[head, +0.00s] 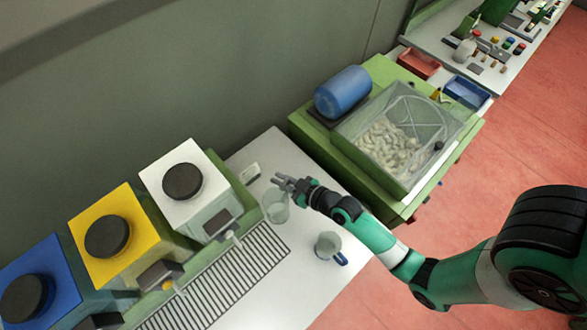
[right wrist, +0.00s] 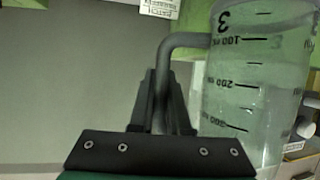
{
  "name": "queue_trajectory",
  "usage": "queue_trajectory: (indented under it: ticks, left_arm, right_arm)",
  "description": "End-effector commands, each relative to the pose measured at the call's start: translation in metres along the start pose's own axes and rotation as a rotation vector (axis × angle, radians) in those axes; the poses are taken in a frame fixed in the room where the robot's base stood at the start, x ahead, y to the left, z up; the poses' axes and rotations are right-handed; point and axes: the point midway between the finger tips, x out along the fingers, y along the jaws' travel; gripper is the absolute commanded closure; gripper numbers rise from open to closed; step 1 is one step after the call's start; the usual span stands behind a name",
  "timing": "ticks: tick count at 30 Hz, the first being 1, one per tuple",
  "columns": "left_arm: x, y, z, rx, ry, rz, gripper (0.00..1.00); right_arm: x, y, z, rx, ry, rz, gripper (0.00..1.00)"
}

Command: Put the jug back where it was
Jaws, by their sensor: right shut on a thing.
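A clear graduated jug (head: 275,205) is at the white counter, beside the white dispenser, in the head view. In the right wrist view the jug (right wrist: 255,85) fills the right side, with dark volume marks and a grey handle (right wrist: 180,42). My right gripper (head: 286,183) is shut on the handle; its fingers (right wrist: 161,105) close around it in the right wrist view. A second clear jug (head: 327,243) with a blue handle stands to the right. My left gripper is not in view.
White (head: 187,185), yellow (head: 115,235) and blue (head: 35,285) dispensers with black lids line the left, behind a slotted drain grate (head: 215,290). A green machine with a clear bin (head: 395,135) of corks stands at the right. Bare white counter (head: 290,285) lies in front.

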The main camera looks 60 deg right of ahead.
Motion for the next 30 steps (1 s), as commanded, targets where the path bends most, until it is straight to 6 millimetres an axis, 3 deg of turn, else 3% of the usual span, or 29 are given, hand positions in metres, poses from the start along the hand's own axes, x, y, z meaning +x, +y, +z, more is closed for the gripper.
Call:
queue_trajectory:
  ticks: [5,14,18,30]
  left_arm:
    - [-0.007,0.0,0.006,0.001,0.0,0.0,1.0]
    - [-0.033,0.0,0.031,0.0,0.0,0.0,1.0]
    - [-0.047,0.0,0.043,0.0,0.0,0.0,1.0]
    - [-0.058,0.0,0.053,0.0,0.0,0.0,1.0]
  right_arm:
    - [0.006,0.011,0.006,0.004,0.001,0.006,1.0]
    - [0.038,0.088,0.032,0.007,0.003,0.009,1.0]
    - [0.057,0.113,0.059,0.005,0.001,0.004,1.0]
    - [0.074,0.138,0.082,0.002,0.002,0.002,1.0]
